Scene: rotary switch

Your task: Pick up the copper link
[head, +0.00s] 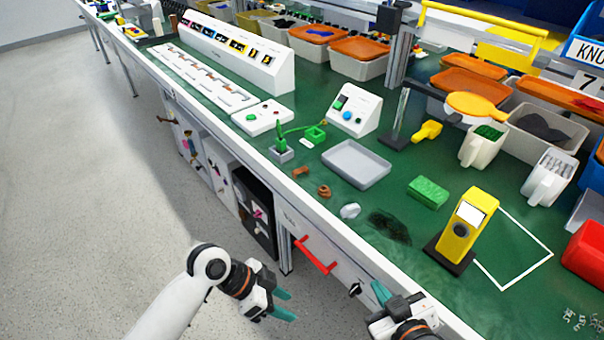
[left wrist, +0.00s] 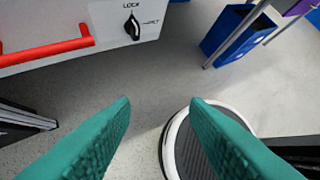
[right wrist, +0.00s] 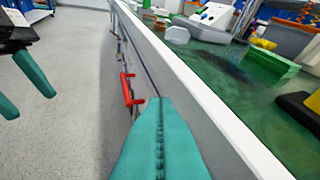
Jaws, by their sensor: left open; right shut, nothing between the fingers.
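A small copper-brown piece (head: 300,171), which looks like the copper link, lies on the green bench top left of the grey tray. A second, rounder copper-brown piece (head: 324,191) lies just in front of it. I cannot tell for certain which is the link. My left gripper (head: 288,305) is open and empty, off the front of the bench and below its top; its spread teal fingers show in the left wrist view (left wrist: 160,101). My right gripper (head: 381,291) is shut and empty beside the bench's front edge; its closed fingers fill the right wrist view (right wrist: 160,102).
A grey tray (head: 356,164), a clear-white lump (head: 350,211), a green block (head: 428,192) and a yellow device (head: 466,228) stand on the bench. A red handle (head: 317,256) and a black rotary switch marked LOCK (left wrist: 132,27) are on the bench front. Open floor lies left.

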